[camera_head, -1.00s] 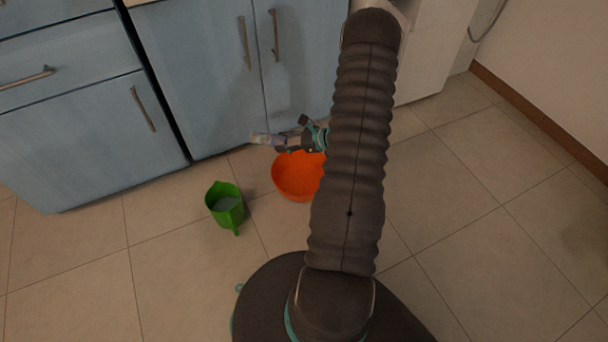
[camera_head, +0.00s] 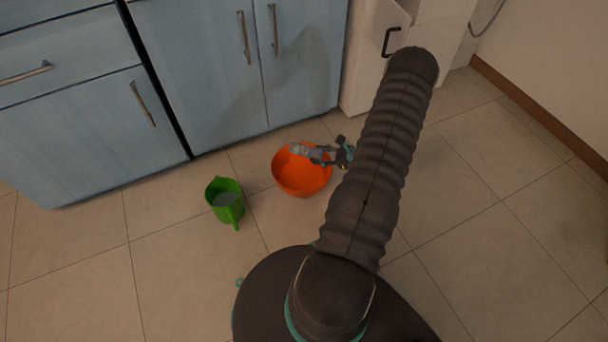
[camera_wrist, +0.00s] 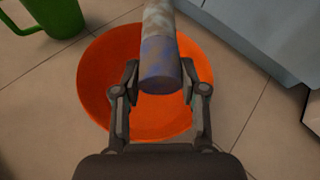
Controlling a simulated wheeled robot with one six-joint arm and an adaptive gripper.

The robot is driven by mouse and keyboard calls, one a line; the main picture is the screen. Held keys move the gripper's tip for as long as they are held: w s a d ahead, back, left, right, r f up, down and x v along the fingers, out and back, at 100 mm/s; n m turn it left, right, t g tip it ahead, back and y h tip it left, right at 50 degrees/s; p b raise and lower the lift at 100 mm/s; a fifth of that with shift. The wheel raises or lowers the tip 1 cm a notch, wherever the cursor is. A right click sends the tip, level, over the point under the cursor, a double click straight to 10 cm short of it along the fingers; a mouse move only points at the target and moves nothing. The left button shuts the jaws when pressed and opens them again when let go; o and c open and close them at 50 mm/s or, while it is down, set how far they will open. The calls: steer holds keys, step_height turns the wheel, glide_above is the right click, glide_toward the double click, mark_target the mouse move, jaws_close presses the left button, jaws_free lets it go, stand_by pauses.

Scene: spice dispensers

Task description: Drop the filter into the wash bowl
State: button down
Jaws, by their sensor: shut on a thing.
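The filter is a mottled grey-blue cylinder (camera_wrist: 160,55), seen between my gripper's fingers in the wrist view. My gripper (camera_wrist: 160,85) is shut on it near one end. The orange wash bowl (camera_wrist: 100,85) lies behind the filter and gripper in the wrist view. In the head view the filter (camera_head: 303,149) shows over the far part of the bowl (camera_head: 297,180), and my gripper (camera_head: 325,156) is at the bowl's far right rim. The height of the filter above the bowl is hard to tell. The filter hides part of the bowl's inside.
Blue cabinets (camera_head: 215,80) stand behind. A white unit (camera_head: 372,60) with a dark handle is at the back right. Floor to the right is clear.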

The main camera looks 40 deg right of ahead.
steer(key=shift+f+b, duration=0.3)
steer(key=shift+f, duration=0.65)
steer(key=c, duration=0.6)
jaws_free()
steer(key=shift+o, duration=0.2)
steer(key=v, duration=1.2)
